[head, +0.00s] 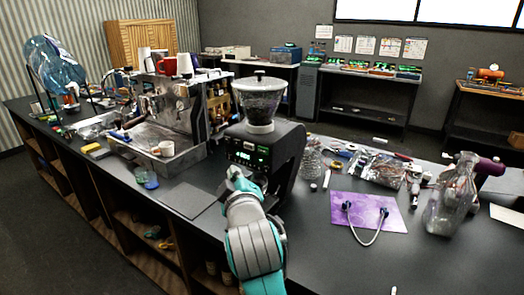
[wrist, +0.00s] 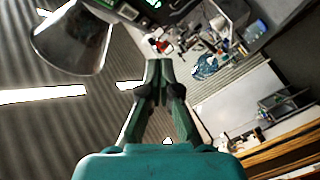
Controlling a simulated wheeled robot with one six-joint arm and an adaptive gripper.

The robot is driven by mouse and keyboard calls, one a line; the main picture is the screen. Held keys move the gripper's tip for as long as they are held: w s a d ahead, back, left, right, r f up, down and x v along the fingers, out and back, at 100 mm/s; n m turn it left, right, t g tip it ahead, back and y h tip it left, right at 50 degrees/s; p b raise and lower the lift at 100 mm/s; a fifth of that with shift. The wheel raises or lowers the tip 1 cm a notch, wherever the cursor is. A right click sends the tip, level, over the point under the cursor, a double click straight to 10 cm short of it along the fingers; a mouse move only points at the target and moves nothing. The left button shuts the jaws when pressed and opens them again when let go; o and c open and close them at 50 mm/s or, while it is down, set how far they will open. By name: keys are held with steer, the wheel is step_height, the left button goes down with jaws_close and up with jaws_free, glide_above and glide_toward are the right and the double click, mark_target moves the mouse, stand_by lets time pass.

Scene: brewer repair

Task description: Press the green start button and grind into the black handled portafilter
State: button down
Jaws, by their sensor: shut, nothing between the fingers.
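The black grinder (head: 268,145) stands on the counter with a clear hopper full of dark beans on top. Its front panel (head: 247,155) has green-lit markings; I cannot single out the start button. My gripper (head: 234,173) is shut and empty, just in front of the grinder and slightly below the panel; contact cannot be told. The wrist view shows its closed fingertips (wrist: 160,64) in a tilted picture, with green lights on a dark panel (wrist: 178,8) at the top edge. The black handled portafilter cannot be made out; my gripper and arm hide the area under the spout.
An espresso machine (head: 170,112) with cups on top stands left of the grinder. A dark mat (head: 188,200) lies left of my arm.

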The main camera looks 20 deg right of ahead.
mark_target(263, 150)
steer(key=shift+w+r, duration=0.1)
steer(key=shift+r, duration=0.15)
steer(key=shift+w+d, duration=0.85)
steer(key=shift+d, duration=0.3)
steer(key=shift+w+d, duration=0.9)
steer(key=shift+d, duration=0.3)
steer(key=shift+w+d, duration=0.85)
steer(key=shift+d, duration=0.3)
steer(key=shift+d, duration=0.1)
steer(key=shift+w+d, duration=0.25)
steer(key=shift+d, duration=0.05)
steer(key=shift+w+d, duration=0.2)
steer(key=shift+d, duration=0.1)
steer(key=shift+s+a, duration=0.5)
steer(key=shift+a, duration=0.15)
steer(key=shift+a, duration=0.1)
